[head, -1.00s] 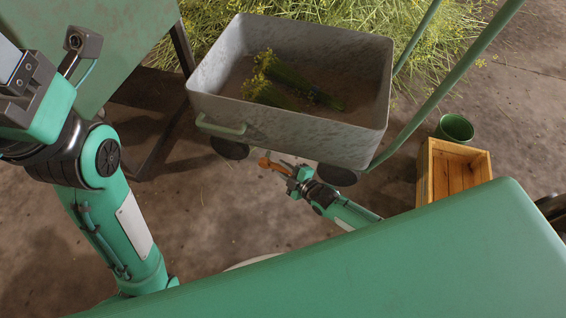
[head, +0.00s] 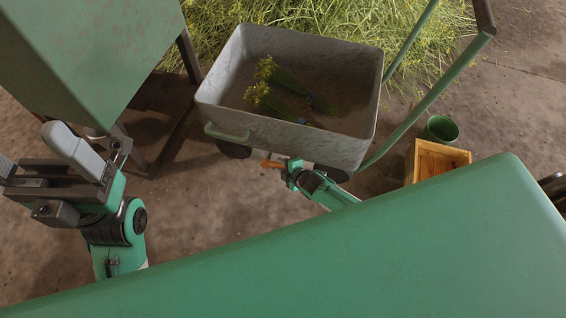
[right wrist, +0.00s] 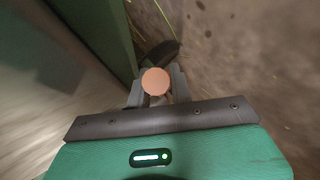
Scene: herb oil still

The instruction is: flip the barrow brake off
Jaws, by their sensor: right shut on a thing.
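The grey barrow (head: 215,92) stands in the middle of the head view, with green handle tubes at its right. An orange brake lever (head: 271,164) sticks out low at its near side, between the dark wheels. My right gripper (head: 291,169) is at the lever's right end, below the tray. In the right wrist view, the lever's round orange end (right wrist: 155,81) sits between the grey fingertips, and the gripper is shut on it. The lever's mount is hidden. My left gripper (head: 62,165) is at the far left, away from the barrow; its jaw gap is unclear.
Cut herb bundles (head: 275,98) lie in the barrow. A green metal body (head: 90,55) on dark legs stands at upper left. A wooden crate (head: 440,162) and green bucket (head: 440,129) stand at right. Loose herbs (head: 300,18) cover the floor behind.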

